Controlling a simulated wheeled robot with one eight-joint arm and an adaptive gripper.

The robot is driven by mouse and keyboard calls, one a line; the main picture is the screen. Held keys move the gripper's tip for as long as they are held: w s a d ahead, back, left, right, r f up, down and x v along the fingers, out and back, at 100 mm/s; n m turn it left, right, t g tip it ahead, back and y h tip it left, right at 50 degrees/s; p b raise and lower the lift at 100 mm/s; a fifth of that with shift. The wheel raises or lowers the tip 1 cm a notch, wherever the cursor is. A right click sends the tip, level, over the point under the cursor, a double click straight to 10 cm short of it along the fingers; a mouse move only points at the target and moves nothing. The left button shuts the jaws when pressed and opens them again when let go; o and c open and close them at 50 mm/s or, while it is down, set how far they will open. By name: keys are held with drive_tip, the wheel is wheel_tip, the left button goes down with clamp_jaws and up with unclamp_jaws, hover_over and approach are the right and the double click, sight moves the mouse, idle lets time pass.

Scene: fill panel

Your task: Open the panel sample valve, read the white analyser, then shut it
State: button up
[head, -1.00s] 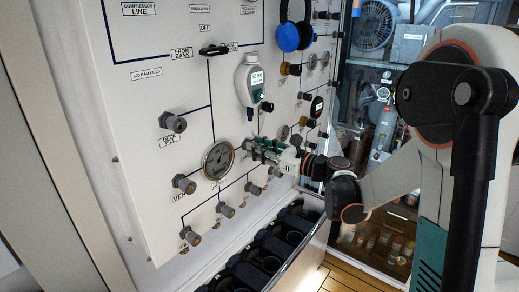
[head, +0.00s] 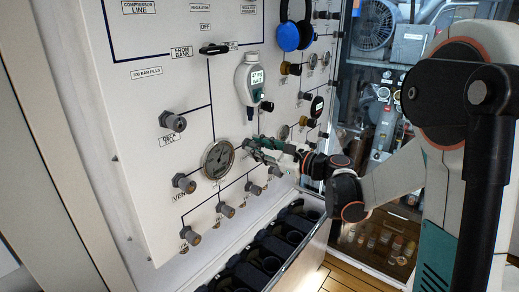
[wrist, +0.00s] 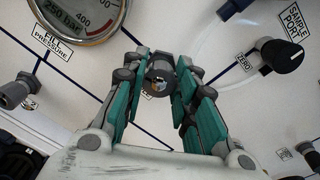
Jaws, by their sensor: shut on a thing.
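My gripper (wrist: 159,66) is shut around a dark round knob (wrist: 160,80) on the panel, one teal-padded finger on each side. In the head view my gripper (head: 250,145) reaches the panel from the right, just right of the round gauge, and hides the knob. A label below the knob is mostly covered. The white analyser (head: 243,74) is upright on the panel above my gripper. Its green-lit screen (head: 257,77) seems to read "47" with "WAIT" beneath. A black knob (wrist: 282,55) sits beside the "SAMPLE PORT" label (wrist: 295,20) in the wrist view.
The fill pressure gauge (head: 217,160) is left of my gripper. Several grey fittings (head: 226,210) stick out along the lower panel. Blue ear defenders (head: 288,37) hang above. A black rack (head: 268,262) of round slots stands below the panel.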

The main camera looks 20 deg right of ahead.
drive_tip(key=shift+n, duration=0.6)
drive_tip(key=o, duration=1)
drive_tip(key=shift+o, duration=0.2)
drive_tip(key=v, duration=1.2)
drive_tip(key=shift+a, duration=0.1)
idle(0.8)
